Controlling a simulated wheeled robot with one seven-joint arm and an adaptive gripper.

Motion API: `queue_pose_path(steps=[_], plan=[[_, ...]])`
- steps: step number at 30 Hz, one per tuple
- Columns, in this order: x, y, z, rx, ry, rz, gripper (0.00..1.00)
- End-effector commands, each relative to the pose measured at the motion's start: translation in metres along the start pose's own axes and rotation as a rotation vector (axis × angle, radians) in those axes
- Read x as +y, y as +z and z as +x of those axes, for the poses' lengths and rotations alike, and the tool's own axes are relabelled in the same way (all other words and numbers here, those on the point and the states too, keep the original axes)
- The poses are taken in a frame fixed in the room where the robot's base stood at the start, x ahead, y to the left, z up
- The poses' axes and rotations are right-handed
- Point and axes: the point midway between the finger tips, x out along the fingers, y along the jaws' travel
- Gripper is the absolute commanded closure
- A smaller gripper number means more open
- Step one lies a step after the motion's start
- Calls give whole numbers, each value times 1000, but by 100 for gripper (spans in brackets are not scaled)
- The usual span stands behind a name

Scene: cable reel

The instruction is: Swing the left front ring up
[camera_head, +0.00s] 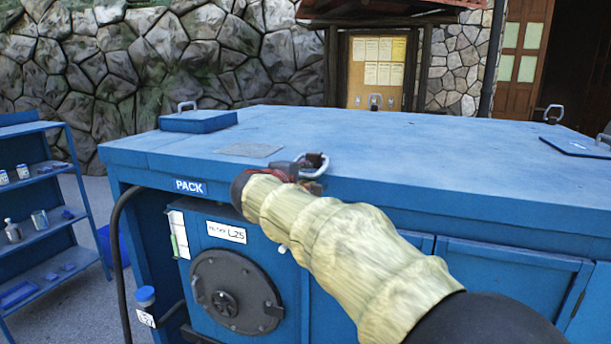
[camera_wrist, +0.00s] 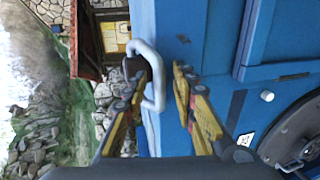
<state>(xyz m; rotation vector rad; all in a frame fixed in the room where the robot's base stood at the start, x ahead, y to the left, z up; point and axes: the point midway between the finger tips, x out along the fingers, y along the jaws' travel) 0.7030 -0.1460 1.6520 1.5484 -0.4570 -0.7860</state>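The left front ring (camera_head: 316,160) is a pale metal loop at the front edge of the blue cabinet's top (camera_head: 420,150). In the wrist view the ring (camera_wrist: 150,65) stands out from the blue edge as a rounded loop. My gripper (camera_head: 297,170) is at this ring in the head view. In the wrist view my gripper (camera_wrist: 158,82) is open, its yellow fingers apart with the lower part of the ring between them. I cannot tell whether either finger touches the ring. The ring's mount is partly hidden in the head view.
Other metal rings stand on the top at the back left (camera_head: 187,105), back right (camera_head: 553,113) and far right (camera_head: 604,139). A raised blue lid (camera_head: 198,122) lies at the left. A round dark hatch (camera_head: 236,291) is on the front. A blue shelf (camera_head: 45,235) stands left.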

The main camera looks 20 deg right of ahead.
Motion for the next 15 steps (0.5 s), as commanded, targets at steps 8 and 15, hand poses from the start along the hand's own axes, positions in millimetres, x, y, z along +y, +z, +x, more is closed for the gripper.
queue_pose_path(steps=[8, 15], plan=[[0, 0, 0, 0, 0, 0, 85], [0, 0, 0, 0, 0, 0, 98]])
